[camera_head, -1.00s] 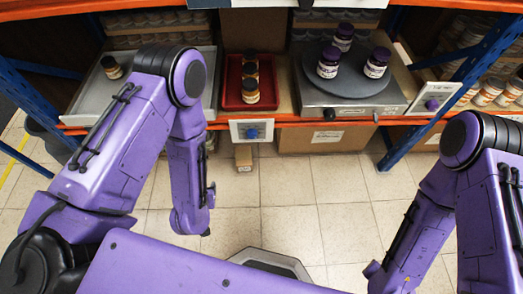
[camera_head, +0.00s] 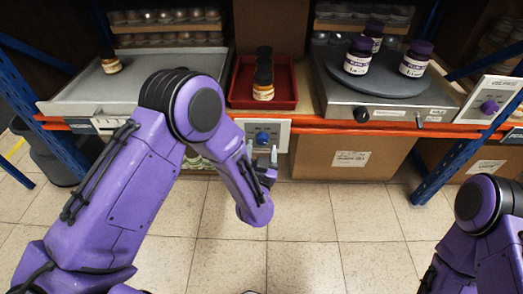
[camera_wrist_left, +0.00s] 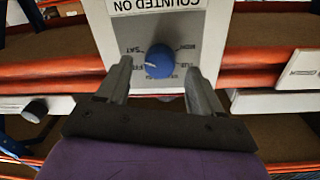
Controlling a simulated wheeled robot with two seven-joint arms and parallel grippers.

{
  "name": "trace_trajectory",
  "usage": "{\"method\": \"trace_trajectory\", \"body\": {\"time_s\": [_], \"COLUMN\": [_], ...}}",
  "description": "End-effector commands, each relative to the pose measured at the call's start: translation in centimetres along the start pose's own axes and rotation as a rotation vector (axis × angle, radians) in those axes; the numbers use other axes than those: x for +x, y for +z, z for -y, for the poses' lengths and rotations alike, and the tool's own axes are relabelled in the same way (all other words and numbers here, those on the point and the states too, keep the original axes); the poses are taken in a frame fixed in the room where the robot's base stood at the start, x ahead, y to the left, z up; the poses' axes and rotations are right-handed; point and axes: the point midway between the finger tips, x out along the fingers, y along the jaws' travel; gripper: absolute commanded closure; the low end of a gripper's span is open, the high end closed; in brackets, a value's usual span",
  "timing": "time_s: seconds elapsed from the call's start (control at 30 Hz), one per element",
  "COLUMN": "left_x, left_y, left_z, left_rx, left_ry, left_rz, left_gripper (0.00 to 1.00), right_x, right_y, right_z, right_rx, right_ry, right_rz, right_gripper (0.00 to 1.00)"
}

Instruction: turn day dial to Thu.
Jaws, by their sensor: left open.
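The day dial is a blue round knob (camera_head: 263,138) on a white and grey plate (camera_head: 281,128) at the shelf's front edge. In the left wrist view the knob (camera_wrist_left: 159,62) has a white mark on its left side, near the small "FRI" label. The plate appears upside down there and reads "COUNTED ON". My left gripper (camera_head: 262,153) is open and empty in front of the dial. In the left wrist view its fingers (camera_wrist_left: 159,72) stand on either side of the knob; I cannot tell whether they touch it. My right gripper is out of view.
A purple knob (camera_head: 489,107) sits on another plate at the right. Above the dial is a red tray (camera_head: 287,104) with jars. A grey turntable (camera_head: 385,84) holds purple-lidded jars. A grey tray (camera_head: 75,103) holds one jar (camera_head: 111,63). Open floor lies below.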

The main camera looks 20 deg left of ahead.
Motion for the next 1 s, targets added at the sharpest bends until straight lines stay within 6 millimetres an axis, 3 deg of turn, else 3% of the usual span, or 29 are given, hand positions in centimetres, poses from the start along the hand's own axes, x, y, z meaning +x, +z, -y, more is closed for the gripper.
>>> {"method": "trace_trajectory", "body": {"time_s": [0.13,0.4,0.43,0.6,1.0], "left_x": [1.6,1.9,1.9,1.9,1.9], "left_y": [0.1,0.0,0.0,0.1,0.0], "left_z": [0.0,0.0,0.0,0.0,-0.1], "left_rx": [-0.002,0.0,0.0,0.0,-0.06], "left_ry": [0.0,0.002,0.002,0.002,0.002], "left_rz": [0.001,0.002,0.002,0.002,-0.001], "left_gripper": [0.34,0.34,0.37,0.9,0.9], "right_x": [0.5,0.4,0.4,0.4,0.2], "right_y": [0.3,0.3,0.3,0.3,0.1], "right_z": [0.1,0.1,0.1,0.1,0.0], "right_rx": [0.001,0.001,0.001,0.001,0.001], "right_ry": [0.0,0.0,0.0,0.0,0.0], "right_rz": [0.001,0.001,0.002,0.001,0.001], "right_gripper": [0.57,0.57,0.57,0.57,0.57]}}
